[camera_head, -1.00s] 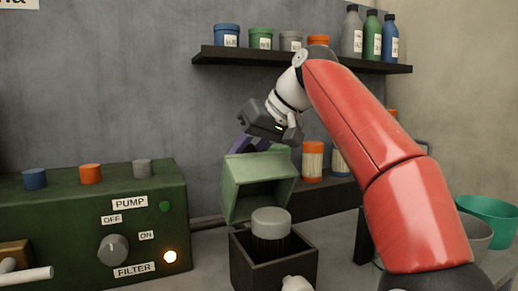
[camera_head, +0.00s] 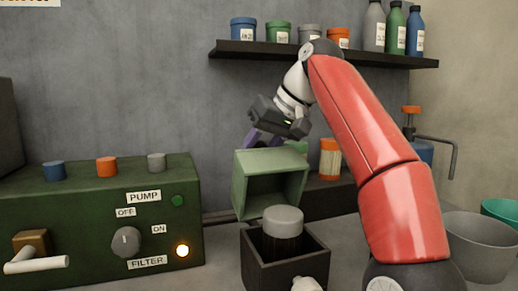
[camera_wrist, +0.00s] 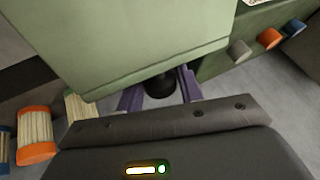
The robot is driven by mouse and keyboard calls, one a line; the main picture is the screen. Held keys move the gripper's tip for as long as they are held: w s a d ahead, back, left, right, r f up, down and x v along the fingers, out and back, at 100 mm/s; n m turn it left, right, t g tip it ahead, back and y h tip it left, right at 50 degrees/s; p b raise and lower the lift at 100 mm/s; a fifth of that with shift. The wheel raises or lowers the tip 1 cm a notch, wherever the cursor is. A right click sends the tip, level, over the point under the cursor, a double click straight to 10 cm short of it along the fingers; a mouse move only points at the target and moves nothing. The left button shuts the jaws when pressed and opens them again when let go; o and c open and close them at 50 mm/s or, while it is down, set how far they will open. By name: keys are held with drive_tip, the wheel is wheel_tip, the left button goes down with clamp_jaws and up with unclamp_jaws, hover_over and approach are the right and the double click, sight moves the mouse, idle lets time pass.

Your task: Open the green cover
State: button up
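The green cover (camera_head: 270,180) is a box-shaped lid, raised and tipped back, with its hollow side facing the head camera. It stands above and behind a dark open box (camera_head: 285,274) that holds a grey-capped jar (camera_head: 283,222). My gripper (camera_head: 262,138) is at the cover's upper back side. The cover's hinge is hidden.
A green control panel (camera_head: 90,215) with a dial, a lit lamp and a white-handled lever (camera_head: 36,265) stands at left. A shelf (camera_head: 330,54) of jars and bottles is above.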

drive_tip(key=shift+o, duration=1.4)
